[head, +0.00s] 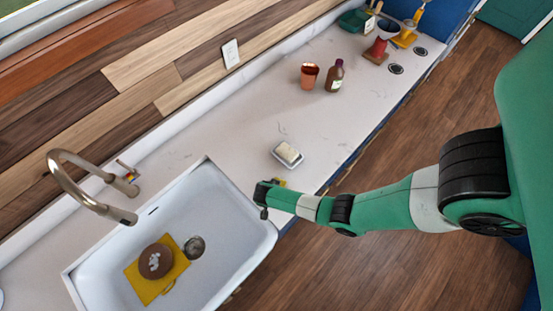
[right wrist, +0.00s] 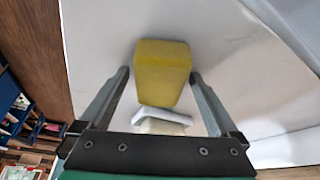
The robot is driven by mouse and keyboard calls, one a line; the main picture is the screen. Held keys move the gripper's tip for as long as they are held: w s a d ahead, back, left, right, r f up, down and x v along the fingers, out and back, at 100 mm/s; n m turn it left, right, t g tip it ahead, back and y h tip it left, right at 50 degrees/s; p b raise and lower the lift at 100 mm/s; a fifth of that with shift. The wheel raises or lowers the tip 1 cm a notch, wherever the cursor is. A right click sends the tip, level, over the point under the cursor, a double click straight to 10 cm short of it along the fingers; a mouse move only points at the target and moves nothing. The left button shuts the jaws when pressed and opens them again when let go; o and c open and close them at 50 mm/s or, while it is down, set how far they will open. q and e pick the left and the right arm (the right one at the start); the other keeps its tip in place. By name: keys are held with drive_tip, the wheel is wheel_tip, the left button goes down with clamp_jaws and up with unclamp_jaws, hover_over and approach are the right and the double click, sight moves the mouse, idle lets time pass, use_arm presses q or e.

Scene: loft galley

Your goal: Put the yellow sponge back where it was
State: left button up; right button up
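The yellow sponge (right wrist: 162,72) is a block on the white counter. In the right wrist view it sits between the two fingers of my right gripper (right wrist: 160,76). A narrow gap shows at the left finger; the right finger is very close to the sponge, and I cannot tell whether it touches. In the head view only a small yellow part of the sponge (head: 281,182) shows beside my right gripper (head: 263,198), near the sink's corner; the rest is hidden by the gripper. The right gripper looks open. My left gripper is in neither view.
A white dish with a cream bar (head: 288,154) lies close behind the sponge. The sink (head: 215,262) holds a yellow cloth (head: 150,290) under a brown round item (head: 156,261). A cup (head: 309,76) and bottle (head: 335,76) stand farther along the counter.

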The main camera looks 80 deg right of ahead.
drive_tip(key=shift+r, duration=0.3)
drive_tip(key=p+v, duration=0.4)
drive_tip(key=v, duration=0.7)
drive_tip(key=shift+a+r, duration=0.15)
drive_tip(key=shift+r, duration=0.2)
